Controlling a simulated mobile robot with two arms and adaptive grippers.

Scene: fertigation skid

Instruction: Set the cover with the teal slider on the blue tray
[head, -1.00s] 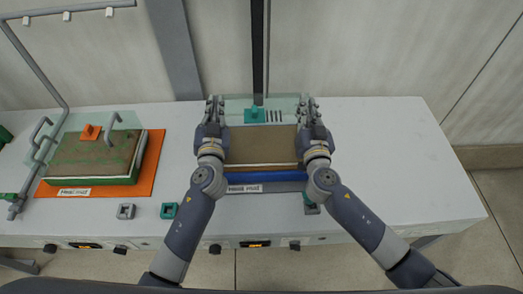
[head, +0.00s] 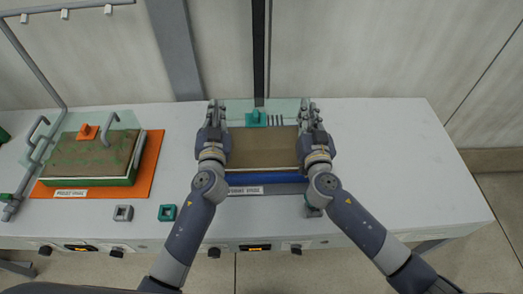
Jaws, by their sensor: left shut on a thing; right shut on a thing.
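The cover with the teal slider (head: 256,119) is a clear, pale green-tinted panel, its far edge showing beyond a brown surface. The blue tray (head: 265,179) shows as a blue front strip below that brown surface, on the white bench. My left gripper (head: 216,108) is shut on the cover's left side, and my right gripper (head: 308,108) is shut on its right side. The hands hide both side edges. I cannot tell whether the cover touches the tray or hangs just above it.
An orange tray (head: 150,166) with a green-sided box (head: 95,155) and an orange slider (head: 88,132) stands at the left. The bench's right side is clear. A dark post rises behind the cover.

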